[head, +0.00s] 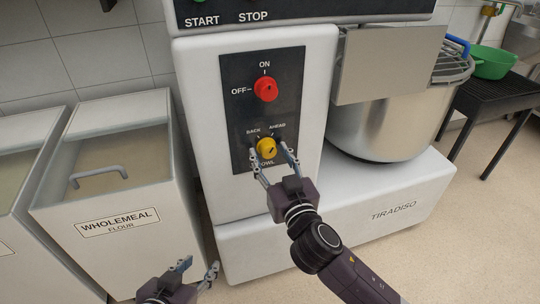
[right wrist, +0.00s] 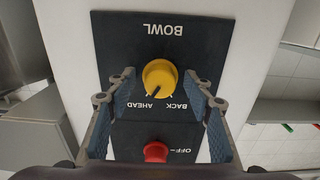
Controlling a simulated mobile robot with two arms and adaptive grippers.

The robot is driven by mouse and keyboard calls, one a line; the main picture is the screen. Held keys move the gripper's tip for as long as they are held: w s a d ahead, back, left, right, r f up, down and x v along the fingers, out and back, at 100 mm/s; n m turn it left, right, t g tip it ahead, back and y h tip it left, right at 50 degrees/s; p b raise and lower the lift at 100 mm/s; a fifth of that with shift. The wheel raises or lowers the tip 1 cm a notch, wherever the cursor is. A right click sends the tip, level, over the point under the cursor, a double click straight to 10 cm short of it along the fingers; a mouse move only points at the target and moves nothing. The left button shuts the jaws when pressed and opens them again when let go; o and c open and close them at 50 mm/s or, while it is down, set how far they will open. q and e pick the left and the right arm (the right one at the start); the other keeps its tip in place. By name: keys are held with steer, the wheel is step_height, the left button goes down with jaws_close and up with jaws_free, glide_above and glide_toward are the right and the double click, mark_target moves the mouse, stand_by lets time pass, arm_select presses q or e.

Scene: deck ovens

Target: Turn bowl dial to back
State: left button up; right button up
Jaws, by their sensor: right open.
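The yellow bowl dial (head: 266,148) sits low on the mixer's dark control panel (head: 238,75), between the BACK and AHEAD labels. In the right wrist view, which shows the panel upside down, the dial (right wrist: 159,76) has a dark pointer line that appears to lean toward AHEAD. My right gripper (head: 271,153) is open at the dial, with one finger on each side. In the right wrist view its fingertips (right wrist: 159,80) look apart from the dial, with gaps on both sides. My left gripper (head: 200,266) is open and empty at the bottom of the head view, away from the panel.
A red ON/OFF dial (head: 265,89) is above the yellow dial on the same panel. The steel mixer bowl (head: 385,125) stands right of the panel above the white base (head: 400,208). A wholemeal flour bin (head: 120,222) stands to the left.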

steer(key=shift+w, duration=0.15)
steer(key=shift+c, duration=0.3)
steer(key=c, duration=1.1)
steer(key=shift+r, duration=0.1)
